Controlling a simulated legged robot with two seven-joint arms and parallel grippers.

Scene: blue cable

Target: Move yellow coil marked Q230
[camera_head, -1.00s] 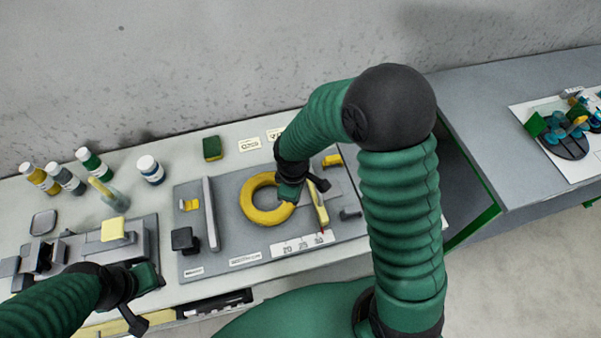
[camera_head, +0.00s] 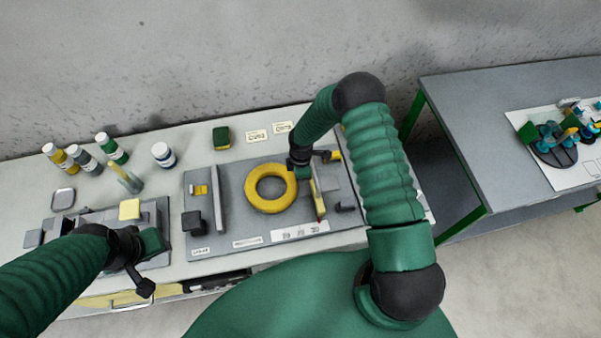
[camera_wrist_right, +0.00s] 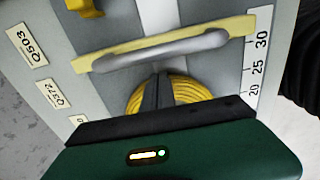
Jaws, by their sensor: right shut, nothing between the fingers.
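A yellow coil (camera_head: 252,197), a thick ring with a grey hole, lies flat on a grey board (camera_head: 235,220) on the bench. Its ribbed side also shows in the right wrist view (camera_wrist_right: 190,88). No Q230 mark is readable on it. My right gripper (camera_head: 304,170) is just right of the coil. Its narrow fingers (camera_wrist_right: 158,90) are shut and empty, and appear in front of the coil in the wrist view. I cannot tell how high they are. My left gripper (camera_head: 150,262) hangs at the lower left, away from the coil; its finger gap is unclear.
A yellow bar (camera_head: 318,200) with a grey handle (camera_wrist_right: 160,50) lies right of the coil. A grey upright bar (camera_head: 217,198) stands left. Bottles (camera_head: 163,154), a green block (camera_head: 221,137) and tags, Q503 (camera_wrist_right: 25,46) and Q372 (camera_wrist_right: 52,93), are behind. Another table stands right.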

